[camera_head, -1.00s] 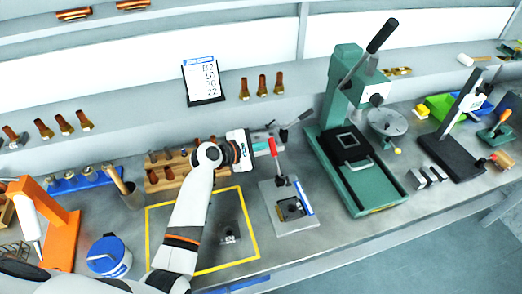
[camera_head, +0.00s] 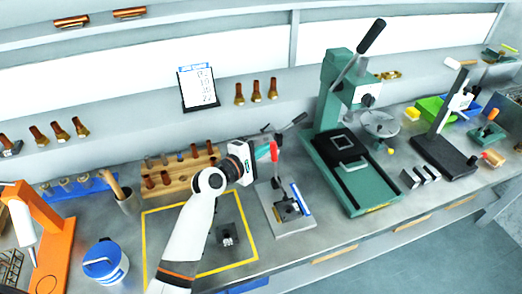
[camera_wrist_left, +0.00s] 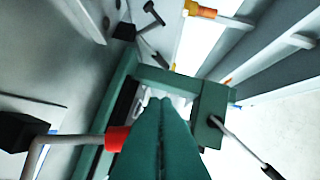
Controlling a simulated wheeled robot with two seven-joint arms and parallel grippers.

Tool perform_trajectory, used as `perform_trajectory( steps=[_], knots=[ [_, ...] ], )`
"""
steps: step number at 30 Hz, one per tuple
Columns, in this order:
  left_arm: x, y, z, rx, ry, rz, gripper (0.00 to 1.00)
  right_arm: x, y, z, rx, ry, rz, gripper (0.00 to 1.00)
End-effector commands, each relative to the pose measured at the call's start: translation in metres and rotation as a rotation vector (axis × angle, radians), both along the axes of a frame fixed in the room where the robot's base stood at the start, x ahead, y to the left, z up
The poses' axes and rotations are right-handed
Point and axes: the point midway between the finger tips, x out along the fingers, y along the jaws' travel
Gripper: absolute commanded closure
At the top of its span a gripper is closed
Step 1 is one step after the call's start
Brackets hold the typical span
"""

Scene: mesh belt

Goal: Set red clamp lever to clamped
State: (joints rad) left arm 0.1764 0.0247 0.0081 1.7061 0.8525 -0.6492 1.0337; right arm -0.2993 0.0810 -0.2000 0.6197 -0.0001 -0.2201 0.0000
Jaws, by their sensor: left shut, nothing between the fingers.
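The red clamp lever (camera_head: 274,151) stands nearly upright above its grey base plate (camera_head: 296,226), right of the yellow-outlined square. My left gripper (camera_head: 262,152) is shut and empty, its teal fingertips close beside the lever's red grip on the left. In the left wrist view, the shut fingers (camera_wrist_left: 160,103) point ahead, and the red grip (camera_wrist_left: 117,138) with its bent metal rod lies right beside them. I cannot tell whether they touch. My right gripper is not in view.
A green press (camera_head: 345,150) stands right of the clamp. A wooden rack (camera_head: 180,178) with several copper pieces is behind my left arm. A grey lever tool (camera_head: 291,123) lies behind the clamp. The bench front before the clamp is clear.

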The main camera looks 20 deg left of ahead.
Motion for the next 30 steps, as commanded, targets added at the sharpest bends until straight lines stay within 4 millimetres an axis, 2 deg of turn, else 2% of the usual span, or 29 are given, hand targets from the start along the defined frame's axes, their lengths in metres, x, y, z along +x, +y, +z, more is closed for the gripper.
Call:
perform_trajectory(
  steps=[1,9,30],
  knots=[
    [-0.003,-0.001,-0.002,0.017,-0.023,0.0,1.0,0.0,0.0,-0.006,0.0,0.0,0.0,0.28],
    [-0.011,-0.007,0.003,0.075,-0.111,0.0,1.0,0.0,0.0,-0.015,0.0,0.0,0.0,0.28],
    [-0.013,-0.009,0.005,0.093,-0.136,0.0,1.0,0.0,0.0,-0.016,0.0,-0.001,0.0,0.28]
  ],
)
